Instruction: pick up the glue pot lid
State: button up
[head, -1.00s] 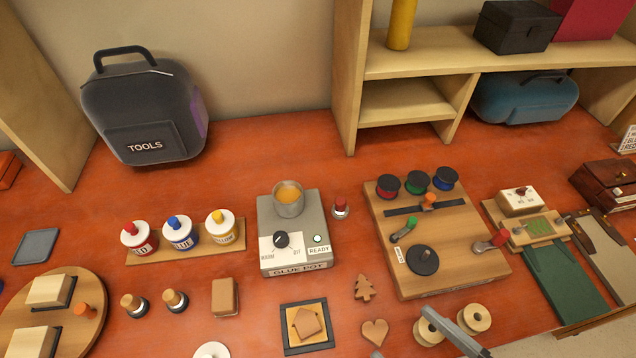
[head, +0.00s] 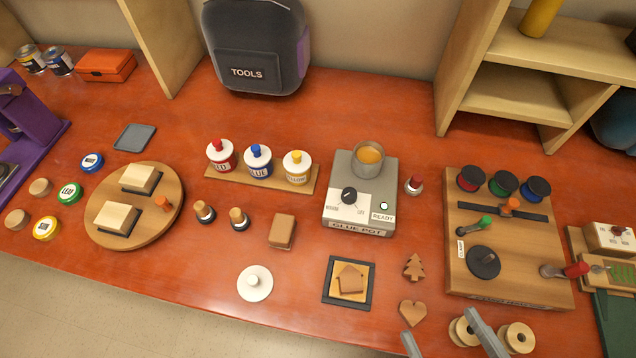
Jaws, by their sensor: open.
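The glue pot (head: 369,160) is an open metal cup of amber glue, set in a grey heater box (head: 345,222) with a dial and a READY light. A white round lid with a small knob (head: 255,284) lies flat on the red bench, left of and nearer than the heater; it looks like the pot's lid. My gripper (head: 440,326) shows at the bottom edge, right of centre. Its two grey fingers are apart with nothing between them. It is well to the right of the white lid, not touching it.
A framed house-shaped piece (head: 348,281) and wooden tree (head: 414,267) and heart (head: 412,313) shapes lie between lid and gripper. Wooden spools (head: 517,337) are beside the gripper. A tan block (head: 282,232) stands behind the lid. Bare bench lies left of the lid.

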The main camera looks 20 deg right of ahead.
aim_at(256, 284)
jog(key=u, duration=0.75)
